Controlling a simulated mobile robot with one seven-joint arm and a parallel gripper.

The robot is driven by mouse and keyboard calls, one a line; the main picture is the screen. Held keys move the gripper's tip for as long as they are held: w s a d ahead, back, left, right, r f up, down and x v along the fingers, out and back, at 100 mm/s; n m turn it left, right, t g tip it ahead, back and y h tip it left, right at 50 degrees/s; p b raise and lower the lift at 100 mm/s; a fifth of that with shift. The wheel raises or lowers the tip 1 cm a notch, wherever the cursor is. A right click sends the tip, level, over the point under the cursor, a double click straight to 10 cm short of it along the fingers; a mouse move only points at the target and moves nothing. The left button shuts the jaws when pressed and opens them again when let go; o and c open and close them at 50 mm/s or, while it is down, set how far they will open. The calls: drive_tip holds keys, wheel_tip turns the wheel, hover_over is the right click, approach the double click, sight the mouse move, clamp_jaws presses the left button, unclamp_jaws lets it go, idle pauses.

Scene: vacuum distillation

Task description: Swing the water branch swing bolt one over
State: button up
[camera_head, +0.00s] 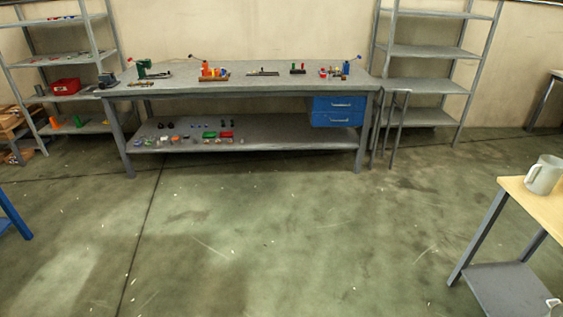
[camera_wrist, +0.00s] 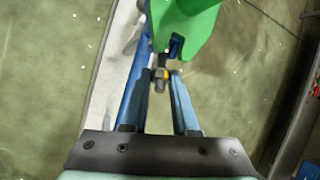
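My gripper (camera_wrist: 162,75) shows in the wrist view, reaching up from the bottom edge. Its two blue-grey fingers stand apart with a gap between them. A blue pipe (camera_wrist: 135,92) runs beside the left finger. A green part (camera_wrist: 188,28) covers the area above the fingertips and hides what lies behind it. The head view does not show my gripper.
In the head view, a grey workbench (camera_head: 240,92) with small coloured parts stands by the wall, between shelf racks. A blue drawer unit (camera_head: 338,111) hangs under it. A table (camera_head: 515,188) with a mug (camera_head: 544,175) stands at right. The floor between is clear.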

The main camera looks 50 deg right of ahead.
clamp_jaws()
drive_tip(key=p, duration=0.1)
drive_tip(key=r+g+p, duration=0.1)
drive_tip(key=shift+w+a+r+h+p, duration=0.1)
drive_tip(key=shift+w+a+h+p, duration=0.05)
drive_tip(key=shift+a+h+p, duration=0.2)
drive_tip(key=shift+w+r+p, duration=0.1)
drive_tip(key=shift+p, duration=0.4)
drive_tip(key=shift+w+a+g+h+p, duration=0.1)
drive_tip(key=shift+w+g+h+p, duration=0.05)
drive_tip(key=shift+g+h+p, duration=0.5)
drive_tip(key=o, duration=0.5)
unclamp_jaws()
